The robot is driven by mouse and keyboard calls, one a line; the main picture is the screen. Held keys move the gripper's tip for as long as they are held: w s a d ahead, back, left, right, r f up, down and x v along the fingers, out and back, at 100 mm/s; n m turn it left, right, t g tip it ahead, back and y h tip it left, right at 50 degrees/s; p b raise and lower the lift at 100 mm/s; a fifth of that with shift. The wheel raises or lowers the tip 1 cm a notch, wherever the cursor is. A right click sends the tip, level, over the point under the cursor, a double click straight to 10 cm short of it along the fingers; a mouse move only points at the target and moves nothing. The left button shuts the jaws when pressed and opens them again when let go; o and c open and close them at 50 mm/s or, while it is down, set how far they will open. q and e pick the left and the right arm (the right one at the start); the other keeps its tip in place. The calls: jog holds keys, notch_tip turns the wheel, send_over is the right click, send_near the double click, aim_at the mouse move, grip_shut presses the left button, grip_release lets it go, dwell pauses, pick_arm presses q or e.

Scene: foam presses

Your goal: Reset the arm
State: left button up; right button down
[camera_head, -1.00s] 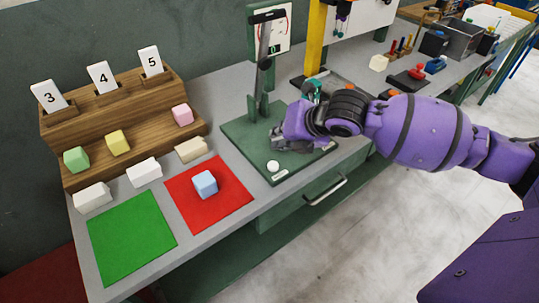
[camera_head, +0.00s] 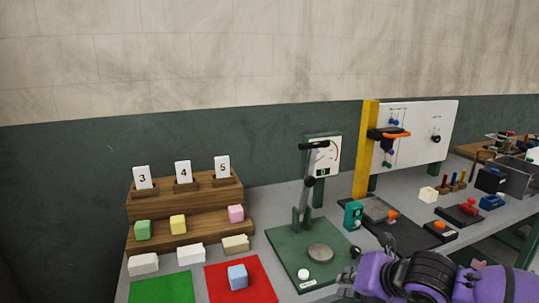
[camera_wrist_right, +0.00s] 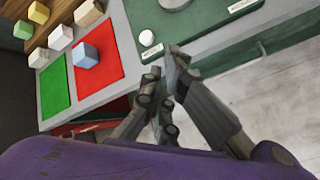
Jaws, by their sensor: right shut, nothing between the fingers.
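My right gripper (camera_head: 348,278) is at the bottom of the head view, at the right front of the green press base (camera_head: 283,245). In the right wrist view the right gripper (camera_wrist_right: 168,88) is shut and empty, its fingers together beside the front edge of the base. My purple right forearm fills the lower right of the head view. The press has an upright lever, a round metal plate (camera_head: 320,253) and a white button (camera_head: 303,274), all clear of the gripper. My left gripper is in neither view.
A blue cube (camera_head: 237,276) sits on the red mat (camera_head: 262,288), beside the green mat (camera_head: 160,290). A wooden stepped rack (camera_head: 198,197) holds cards 3, 4, 5 and coloured cubes. White and beige blocks lie before it. Another press station (camera_head: 395,230) stands to the right.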

jog(key=w+a+r+m+t+y, duration=0.1)
jog(key=w+a+r+m+t, duration=0.15)
jog(key=m, duration=0.55)
jog(key=s+a+f+m+t+p, duration=0.1)
jog(key=s+f+m, duration=0.3)
jog(key=f+m, duration=0.2)
jog(key=s+a+f+m, duration=0.1)
jog(key=s+f+m, duration=0.3)
jog(key=f+m, duration=0.15)
pick_arm(q)
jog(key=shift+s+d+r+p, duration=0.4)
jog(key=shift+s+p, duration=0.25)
jog(key=shift+p, duration=0.25)
pick_arm(e)
jog(key=s+d+f+m+g+h, duration=0.1)
jog(key=s+f+m, duration=0.3)
jog(key=s, duration=0.6)
jog(key=s+d+f+m+g+h, duration=0.1)
jog(key=s+d+f+m+h, duration=0.1)
jog(key=s+f, duration=0.7)
jog(key=s+d+f+m+g+h, duration=0.1)
jog(key=s+d+f+m, duration=0.1)
jog(key=s+f+m, duration=0.4)
jog(key=s+f, duration=0.1)
jog(key=s, duration=0.4)
jog(key=shift+s+d+h, duration=0.3)
jog(key=shift+s+d, duration=0.1)
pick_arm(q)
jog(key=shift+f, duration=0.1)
